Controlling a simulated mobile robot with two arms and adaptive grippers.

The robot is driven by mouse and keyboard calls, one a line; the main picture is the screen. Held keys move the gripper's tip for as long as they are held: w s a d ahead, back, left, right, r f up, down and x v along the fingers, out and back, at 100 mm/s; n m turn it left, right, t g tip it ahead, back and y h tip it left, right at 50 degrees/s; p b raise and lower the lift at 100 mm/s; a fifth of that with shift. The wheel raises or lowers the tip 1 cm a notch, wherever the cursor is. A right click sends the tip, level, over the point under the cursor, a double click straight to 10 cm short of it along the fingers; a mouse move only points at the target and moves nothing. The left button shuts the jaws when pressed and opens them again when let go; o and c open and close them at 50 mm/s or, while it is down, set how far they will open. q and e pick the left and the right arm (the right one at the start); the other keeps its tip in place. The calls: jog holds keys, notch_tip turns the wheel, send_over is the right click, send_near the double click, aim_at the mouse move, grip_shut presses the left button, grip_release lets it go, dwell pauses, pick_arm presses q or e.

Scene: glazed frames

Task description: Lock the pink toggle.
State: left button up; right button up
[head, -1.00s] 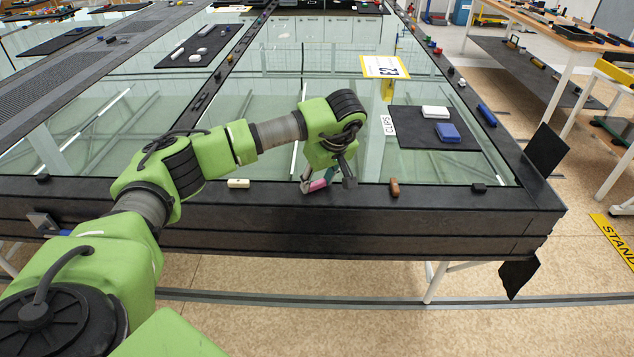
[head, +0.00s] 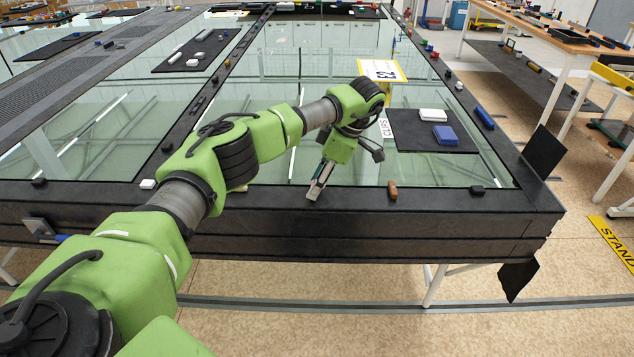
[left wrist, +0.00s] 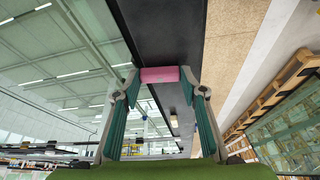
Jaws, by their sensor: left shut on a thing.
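The pink toggle (left wrist: 159,74) shows in the left wrist view between the two fingertips of my left gripper (left wrist: 160,82). It lies across the dark frame rail (left wrist: 165,25), its left end near the glass edge. My left gripper is shut on it. In the head view my left gripper (head: 316,188) points down at the near rail (head: 300,205) of the glazed frame, and its fingers hide the toggle. My right gripper is not in view.
A brown toggle (head: 393,190) and a black one (head: 478,190) sit to the right on the near rail. A white one (head: 148,184) sits to the left. A dark mat (head: 410,140) with a white and a blue block lies on the glass behind.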

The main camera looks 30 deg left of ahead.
pick_arm(q)
jog(key=shift+w+n+g, duration=0.1)
jog(key=shift+n+g, duration=0.2)
jog(key=shift+n, duration=0.5)
jog(key=shift+h, duration=0.3)
jog(key=o, duration=1.1)
jog(key=shift+o, duration=0.2)
jog(key=shift+r, duration=0.1)
jog(key=v, duration=1.1)
jog(key=shift+d+r, duration=0.2)
jog(key=shift+r, duration=0.15)
jog(key=shift+w, duration=0.15)
